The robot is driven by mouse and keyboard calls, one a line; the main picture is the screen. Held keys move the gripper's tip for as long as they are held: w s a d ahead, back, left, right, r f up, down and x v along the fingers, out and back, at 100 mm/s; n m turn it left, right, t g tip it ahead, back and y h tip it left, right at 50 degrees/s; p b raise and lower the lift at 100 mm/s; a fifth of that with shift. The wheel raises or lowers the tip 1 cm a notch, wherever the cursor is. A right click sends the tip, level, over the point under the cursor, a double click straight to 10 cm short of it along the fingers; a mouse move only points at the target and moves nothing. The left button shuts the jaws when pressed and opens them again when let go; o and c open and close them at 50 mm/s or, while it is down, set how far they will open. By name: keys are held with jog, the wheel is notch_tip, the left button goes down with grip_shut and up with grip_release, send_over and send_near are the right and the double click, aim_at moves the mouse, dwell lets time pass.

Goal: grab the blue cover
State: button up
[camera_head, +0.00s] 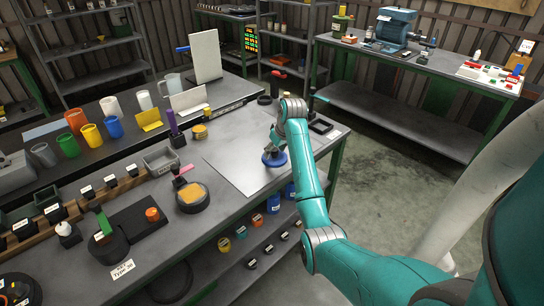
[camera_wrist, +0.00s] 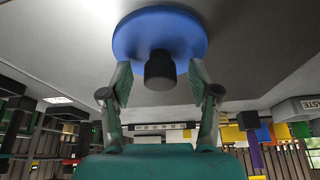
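The blue cover (camera_head: 274,160) is a round disc lying on the pale sheet on the workbench. In the wrist view the blue disc (camera_wrist: 197,35) has a short black knob (camera_wrist: 160,72) standing out from its middle. My gripper (camera_head: 272,148) is right at the cover, at the end of my teal arm. In the wrist view its two fingers (camera_wrist: 160,80) stand on either side of the knob, with a visible gap on each side. The gripper is open and holds nothing. The fingers hide small parts of the disc's near edge.
The pale sheet (camera_head: 235,165) is clear around the cover. A black square frame (camera_head: 321,126) lies to its right. Coloured cups (camera_head: 90,136) stand farther back left.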

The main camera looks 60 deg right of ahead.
grip_shut()
